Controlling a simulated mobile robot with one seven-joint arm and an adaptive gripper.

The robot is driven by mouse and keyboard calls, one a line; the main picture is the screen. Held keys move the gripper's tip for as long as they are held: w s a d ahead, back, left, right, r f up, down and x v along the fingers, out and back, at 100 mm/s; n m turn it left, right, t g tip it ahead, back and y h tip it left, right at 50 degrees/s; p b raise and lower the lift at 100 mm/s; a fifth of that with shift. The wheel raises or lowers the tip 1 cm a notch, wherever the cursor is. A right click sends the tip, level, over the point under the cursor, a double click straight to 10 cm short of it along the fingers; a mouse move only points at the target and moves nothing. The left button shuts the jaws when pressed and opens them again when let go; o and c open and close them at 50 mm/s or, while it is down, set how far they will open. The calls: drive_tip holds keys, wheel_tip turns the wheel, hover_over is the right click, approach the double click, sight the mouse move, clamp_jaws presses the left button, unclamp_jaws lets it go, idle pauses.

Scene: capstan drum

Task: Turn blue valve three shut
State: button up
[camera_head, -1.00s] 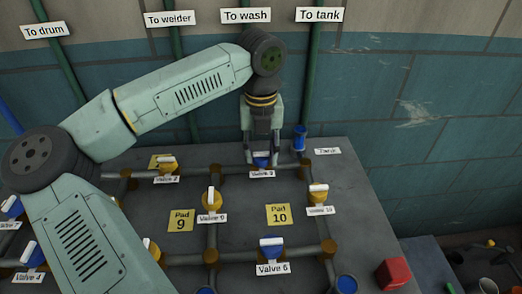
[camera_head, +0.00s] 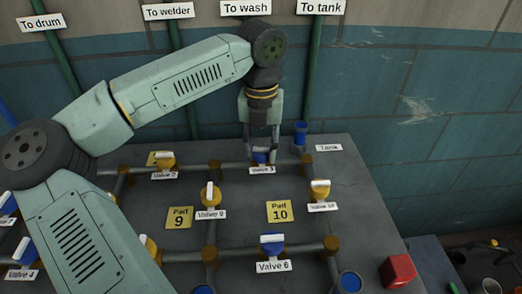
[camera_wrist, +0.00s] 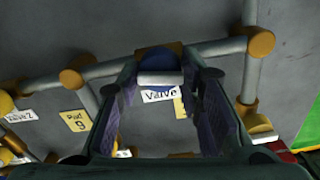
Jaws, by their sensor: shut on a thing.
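Blue valve three (camera_head: 261,157) is on the rear pipe run of the grey bench, with its label (camera_head: 262,171) just in front; the digit is small. My gripper (camera_head: 261,153) reaches down over it from behind, its two fingers on either side of the handle, shut on it. In the wrist view, the blue valve body (camera_wrist: 160,60) and its white handle bar (camera_wrist: 160,79) lie between the fingertips. The bar lies crosswise there, roughly along the pipe. The fingers partly hide the valve in the head view.
Yellow valves stand nearby, such as valve 2 (camera_head: 166,160) and valve 10 (camera_head: 320,191). Blue valve 6 (camera_head: 272,246) is nearer the front. A blue fitting (camera_head: 300,134) stands close right of my gripper. A red block (camera_head: 398,271) is at the bench's right edge.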

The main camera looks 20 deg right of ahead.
sight(262, 148)
drive_tip(key=m+b, duration=0.2)
drive_tip(key=m, duration=0.1)
drive_tip(key=shift+f+m, duration=0.1)
drive_tip(key=shift+m, duration=0.2)
drive_tip(key=m+b, duration=0.1)
drive_tip(key=m, duration=0.3)
drive_tip(key=shift+m, duration=0.3)
drive_tip(key=m+b, duration=0.1)
drive_tip(key=m, duration=0.2)
drive_tip(key=shift+m, duration=2.1)
drive_tip(key=o, duration=1.2)
wheel_tip(262, 148, up, 12)
drive_tip(key=shift+r, duration=0.15)
